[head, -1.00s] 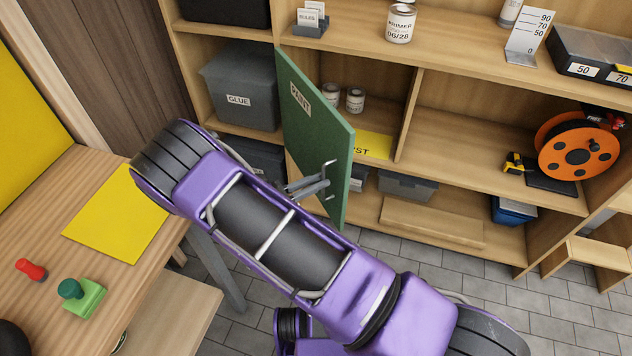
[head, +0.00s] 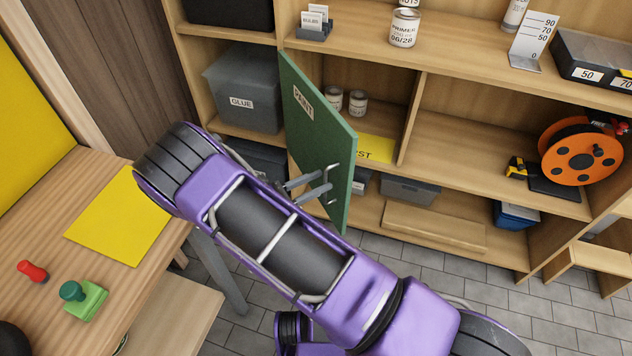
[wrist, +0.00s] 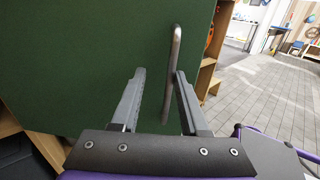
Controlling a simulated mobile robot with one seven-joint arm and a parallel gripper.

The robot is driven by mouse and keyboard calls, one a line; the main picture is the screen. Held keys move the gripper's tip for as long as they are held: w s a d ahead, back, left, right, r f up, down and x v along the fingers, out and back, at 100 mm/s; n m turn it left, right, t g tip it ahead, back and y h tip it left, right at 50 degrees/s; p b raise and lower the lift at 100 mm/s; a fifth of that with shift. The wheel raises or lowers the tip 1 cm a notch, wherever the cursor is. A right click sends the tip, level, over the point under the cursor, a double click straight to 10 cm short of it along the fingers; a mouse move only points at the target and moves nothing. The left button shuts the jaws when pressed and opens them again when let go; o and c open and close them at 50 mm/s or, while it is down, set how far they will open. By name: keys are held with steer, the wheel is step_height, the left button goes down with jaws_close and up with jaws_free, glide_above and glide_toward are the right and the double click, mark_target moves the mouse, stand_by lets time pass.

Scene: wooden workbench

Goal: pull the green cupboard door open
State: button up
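The green cupboard door (head: 312,130), labelled PAINT, stands swung well out from the shelf unit, with the compartment behind it visible to its right. Its metal bar handle (head: 328,182) is near the door's free edge. In the wrist view the green door (wrist: 70,60) fills the left and middle, and the handle (wrist: 174,55) stands upright between my gripper's fingers, nearer the right one. My gripper (wrist: 160,75) is open, its fingers apart on either side of the handle. In the head view my gripper (head: 323,180) is at the handle, partly hidden by my purple arm.
The opened compartment holds two small cans (head: 345,102) and a yellow card (head: 374,148). A grey GLUE bin (head: 243,90) sits left of the door. The workbench (head: 150,285) with a yellow sheet (head: 120,215) is at the left. Tiled floor (head: 400,270) is clear at the right.

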steer(key=p, duration=0.2)
glide_toward(337, 146)
steer(key=x, duration=0.4)
steer(key=shift+w+d, duration=0.25)
steer(key=shift+d, duration=0.05)
